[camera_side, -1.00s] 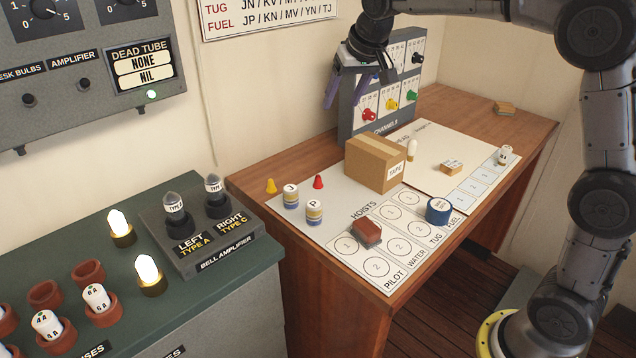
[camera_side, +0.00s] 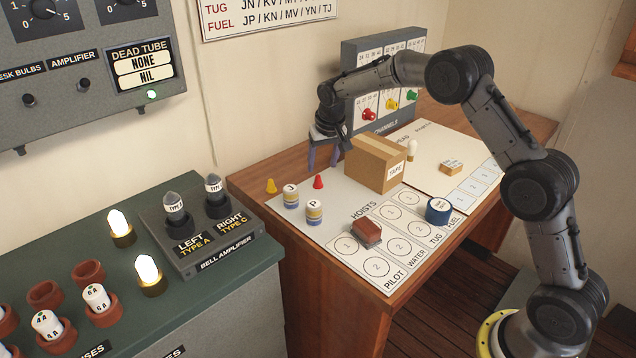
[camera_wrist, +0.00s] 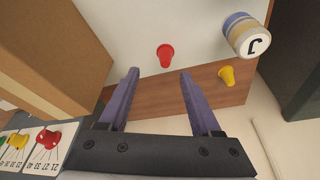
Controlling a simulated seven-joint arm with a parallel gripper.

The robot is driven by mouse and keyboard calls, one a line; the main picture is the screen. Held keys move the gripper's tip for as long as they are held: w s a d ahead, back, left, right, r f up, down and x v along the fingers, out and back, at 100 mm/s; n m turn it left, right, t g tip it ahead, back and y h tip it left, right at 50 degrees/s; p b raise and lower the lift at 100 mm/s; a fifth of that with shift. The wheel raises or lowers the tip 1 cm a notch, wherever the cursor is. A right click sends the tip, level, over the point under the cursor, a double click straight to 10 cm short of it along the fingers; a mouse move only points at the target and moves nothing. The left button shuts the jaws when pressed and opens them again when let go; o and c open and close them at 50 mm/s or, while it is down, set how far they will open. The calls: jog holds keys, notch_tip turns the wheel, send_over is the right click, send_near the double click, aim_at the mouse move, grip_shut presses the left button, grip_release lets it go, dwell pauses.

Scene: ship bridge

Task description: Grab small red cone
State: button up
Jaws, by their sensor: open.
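The small red cone (camera_side: 318,182) stands on the white sheet on the wooden desk, between the yellow cone (camera_side: 271,186) and the cardboard box. In the wrist view the red cone (camera_wrist: 165,56) lies just beyond and between my two purple fingertips, with nothing touching it. My gripper (camera_side: 323,158) is open and empty, pointing down above the desk near the cone and to the left of the box. It also shows in the wrist view (camera_wrist: 158,76), with a wide gap between its fingers.
The cardboard box (camera_side: 374,165) stands close to the right of my gripper. Striped cylinders J (camera_side: 290,197) and P (camera_side: 314,213) stand in front of the cones. The grey channels panel (camera_side: 350,60) rises behind. A blue roll (camera_side: 438,211) and red-brown block (camera_side: 366,232) sit farther right and forward.

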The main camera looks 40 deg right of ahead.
aim_at(318, 175)
jog(key=x, duration=0.4)
jog(key=shift+a+f, duration=0.3)
jog(key=shift+a, duration=0.05)
jog(key=shift+w+f, duration=0.25)
jog(key=shift+f, duration=0.3)
grip_shut()
